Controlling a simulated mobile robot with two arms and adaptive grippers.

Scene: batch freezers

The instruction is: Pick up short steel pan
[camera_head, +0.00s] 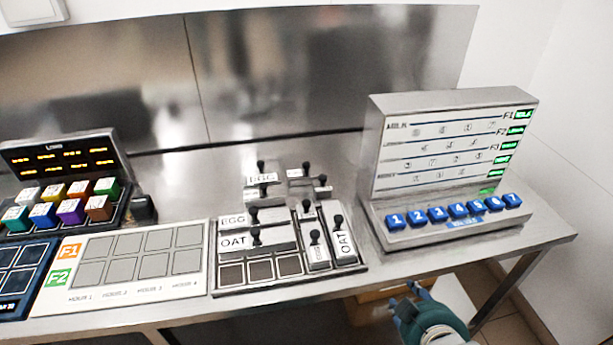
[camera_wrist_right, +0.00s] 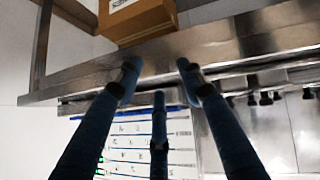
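Several steel pans with black knobs and white labels sit on the metal table in the head view. In the dark-framed tray (camera_head: 290,287), two longer pans, an EGG pan (camera_head: 272,218) and an OAT pan (camera_head: 276,242), lie crosswise. Narrower pans stand at the right, including an OAT pan (camera_head: 345,240). Smaller pans (camera_head: 262,190) are behind the tray. I cannot tell which one is the short pan. My right gripper (camera_head: 410,298) is beyond the table's front edge, right of the tray, apart from the pans. Its fingers are spread and empty in the right wrist view (camera_wrist_right: 158,78). My left gripper is not in view.
A display panel (camera_head: 450,140) with blue numbered buttons (camera_head: 453,212) stands right of the pans. A white board (camera_head: 130,262) with grey squares and a box of coloured blocks (camera_head: 60,205) are left. A cardboard box (camera_wrist_right: 137,20) is below the table.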

